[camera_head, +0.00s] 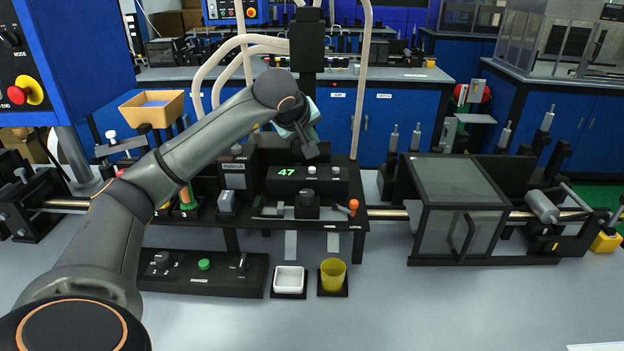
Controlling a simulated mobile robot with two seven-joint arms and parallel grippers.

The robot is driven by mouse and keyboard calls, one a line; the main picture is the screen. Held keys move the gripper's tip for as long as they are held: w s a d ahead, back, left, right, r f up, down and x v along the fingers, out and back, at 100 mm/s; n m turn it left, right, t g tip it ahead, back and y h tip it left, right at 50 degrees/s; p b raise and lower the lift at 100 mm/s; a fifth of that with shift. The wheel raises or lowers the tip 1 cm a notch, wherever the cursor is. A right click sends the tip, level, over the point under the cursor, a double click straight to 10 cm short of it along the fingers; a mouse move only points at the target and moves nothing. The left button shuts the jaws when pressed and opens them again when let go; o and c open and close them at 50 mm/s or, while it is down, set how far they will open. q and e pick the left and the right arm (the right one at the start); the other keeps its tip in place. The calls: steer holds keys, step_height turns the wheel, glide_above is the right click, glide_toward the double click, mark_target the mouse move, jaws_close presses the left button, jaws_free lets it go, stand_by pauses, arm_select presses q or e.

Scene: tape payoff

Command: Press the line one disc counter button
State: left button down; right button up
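The disc counter (265,185) is a black box in the middle of the bench. Its display (287,171) reads 47 in green. Two small pale buttons sit on its top, a left one (311,169) and a right one (336,169). I cannot read which line each belongs to. My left arm reaches in from the left, and its gripper (309,150) points down just above and behind the left button. It looks apart from the button, but the gap is hard to judge. Its fingers are small and dark, so their opening is unclear. My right gripper is out of view.
A black control panel (205,285) with a green button lies in front. A white dish (289,279) and a yellow cup (333,274) stand at the front. A framed guard box (458,208) is at right. Pale hoses hang behind the arm.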

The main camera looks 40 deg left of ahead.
mark_target(312, 170)
arm_select(q)
step_height(312, 170, down, 2)
steer(key=shift+f+b, duration=0.15)
steer(key=shift+b, duration=0.4)
steer(key=shift+f, duration=0.35)
steer(key=shift+f+b, duration=0.45)
steer(key=shift+f, duration=0.1)
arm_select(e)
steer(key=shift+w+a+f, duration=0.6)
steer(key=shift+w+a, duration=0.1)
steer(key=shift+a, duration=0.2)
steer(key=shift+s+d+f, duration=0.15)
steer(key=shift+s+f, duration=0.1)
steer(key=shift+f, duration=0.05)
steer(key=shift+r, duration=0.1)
arm_select(q)
steer(key=shift+f, duration=0.1)
steer(key=shift+f, duration=0.3)
